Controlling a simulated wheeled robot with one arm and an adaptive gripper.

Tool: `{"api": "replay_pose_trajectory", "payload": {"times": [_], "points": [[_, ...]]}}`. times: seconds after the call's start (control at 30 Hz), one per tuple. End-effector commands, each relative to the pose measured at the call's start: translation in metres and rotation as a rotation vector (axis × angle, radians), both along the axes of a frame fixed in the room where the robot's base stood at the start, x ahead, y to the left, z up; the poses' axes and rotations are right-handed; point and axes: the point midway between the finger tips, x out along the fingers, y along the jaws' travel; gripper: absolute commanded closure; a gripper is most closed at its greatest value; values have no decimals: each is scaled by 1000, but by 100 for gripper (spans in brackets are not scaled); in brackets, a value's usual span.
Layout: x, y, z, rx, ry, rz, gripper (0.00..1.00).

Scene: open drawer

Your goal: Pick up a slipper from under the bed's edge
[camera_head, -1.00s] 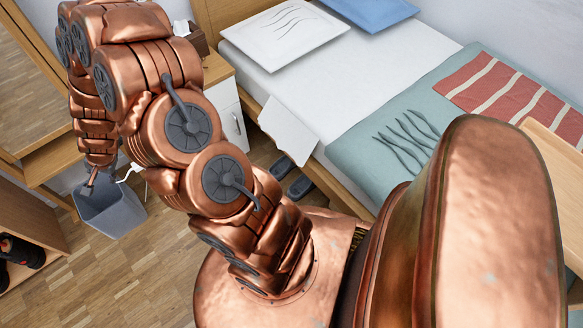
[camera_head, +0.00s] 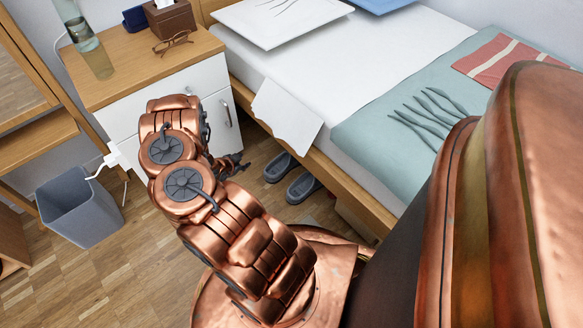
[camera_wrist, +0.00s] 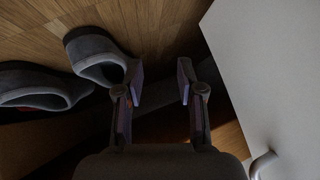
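Two dark grey slippers lie on the floor at the bed's edge. In the head view, one slipper (camera_head: 281,167) is nearer the nightstand and the other slipper (camera_head: 303,188) lies to its right. In the wrist view, one slipper (camera_wrist: 100,58) is just left of my gripper (camera_wrist: 160,88), close to its left finger; the other slipper (camera_wrist: 40,86) is farther left. My gripper is open, with nothing seen between its fingers. In the head view, my gripper (camera_head: 238,164) is small and dark, left of the slippers and beside the nightstand.
The white nightstand (camera_head: 180,85) stands close behind my gripper; its side and a handle (camera_wrist: 262,164) fill the right of the wrist view. The bed frame (camera_head: 345,185) is right of the slippers. A grey bin (camera_head: 80,210) stands left. Floor in front is clear.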

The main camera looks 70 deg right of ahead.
Motion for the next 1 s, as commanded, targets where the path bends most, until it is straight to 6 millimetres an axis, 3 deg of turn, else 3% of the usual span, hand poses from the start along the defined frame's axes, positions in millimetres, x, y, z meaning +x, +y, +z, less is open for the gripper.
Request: {"api": "replay_pose_trajectory", "payload": {"times": [0.03,0.1,0.3,0.5,1.0], "points": [[-23,-16,-23,-46,27,-34,62],[-48,-32,-32,-100,56,-69,62],[-91,-57,-42,-194,108,-128,62],[-104,-69,-46,-218,122,-142,62],[-113,-108,-64,-218,119,-144,62]]}}
